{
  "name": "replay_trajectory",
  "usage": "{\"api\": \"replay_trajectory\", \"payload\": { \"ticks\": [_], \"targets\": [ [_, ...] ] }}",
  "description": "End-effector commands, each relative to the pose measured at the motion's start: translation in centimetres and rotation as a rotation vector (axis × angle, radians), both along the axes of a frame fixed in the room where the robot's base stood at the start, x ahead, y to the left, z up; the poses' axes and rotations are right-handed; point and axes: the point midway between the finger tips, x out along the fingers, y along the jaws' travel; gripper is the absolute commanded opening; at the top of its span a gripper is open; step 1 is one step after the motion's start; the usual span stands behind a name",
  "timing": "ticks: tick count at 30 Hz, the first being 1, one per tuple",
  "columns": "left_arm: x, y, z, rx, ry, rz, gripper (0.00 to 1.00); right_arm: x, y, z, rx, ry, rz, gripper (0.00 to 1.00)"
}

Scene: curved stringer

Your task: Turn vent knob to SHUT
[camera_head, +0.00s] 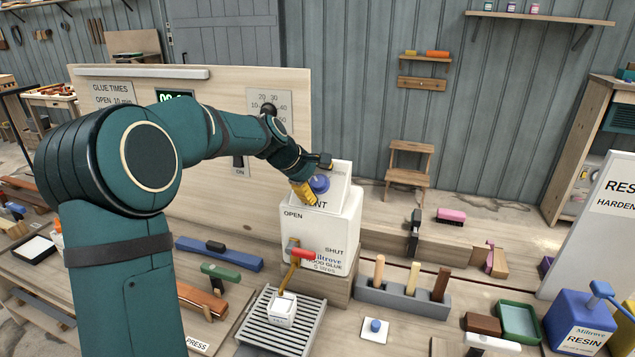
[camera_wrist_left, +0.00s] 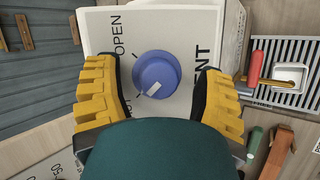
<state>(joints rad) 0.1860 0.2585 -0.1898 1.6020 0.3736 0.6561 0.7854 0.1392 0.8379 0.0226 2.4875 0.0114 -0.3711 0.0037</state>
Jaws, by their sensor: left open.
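The blue vent knob (camera_head: 319,185) sits on the sloped white plate (camera_head: 335,172) on top of the white glue dispenser (camera_head: 345,230). In the left wrist view the knob (camera_wrist_left: 157,72) shows its white pointer mark towards the lower left, near the tick by the partly hidden SHUT label; OPEN is printed at the upper left. My left gripper (camera_head: 312,178) is above the plate. In the left wrist view my left gripper (camera_wrist_left: 156,78) is open, with its yellow fingers on either side of the knob and visible gaps to it. My right gripper is in neither view.
The dispenser has a red-handled lever (camera_head: 302,253) in front, above a white cup (camera_head: 282,310) on a grey slatted tray (camera_head: 265,335). A grey block with wooden pegs (camera_head: 390,297) stands to the right. A wooden backboard (camera_head: 235,100) rises behind my arm.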

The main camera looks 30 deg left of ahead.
Motion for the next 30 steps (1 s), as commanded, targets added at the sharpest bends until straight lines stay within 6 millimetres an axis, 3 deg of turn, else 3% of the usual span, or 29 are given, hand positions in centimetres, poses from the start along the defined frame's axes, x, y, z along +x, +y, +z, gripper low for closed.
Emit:
{"api": "replay_trajectory", "payload": {
  "ticks": [5,19,30],
  "targets": [
    [-0.7,0.3,1.0,0.001,-0.004,0.002,0.69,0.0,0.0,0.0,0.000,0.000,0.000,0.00],
    [-6.2,2.2,7.5,0.001,-0.003,0.000,0.69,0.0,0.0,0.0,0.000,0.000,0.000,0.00],
    [-7.5,2.6,8.9,0.000,0.002,-0.001,0.69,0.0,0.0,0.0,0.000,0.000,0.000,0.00]
  ]
}}
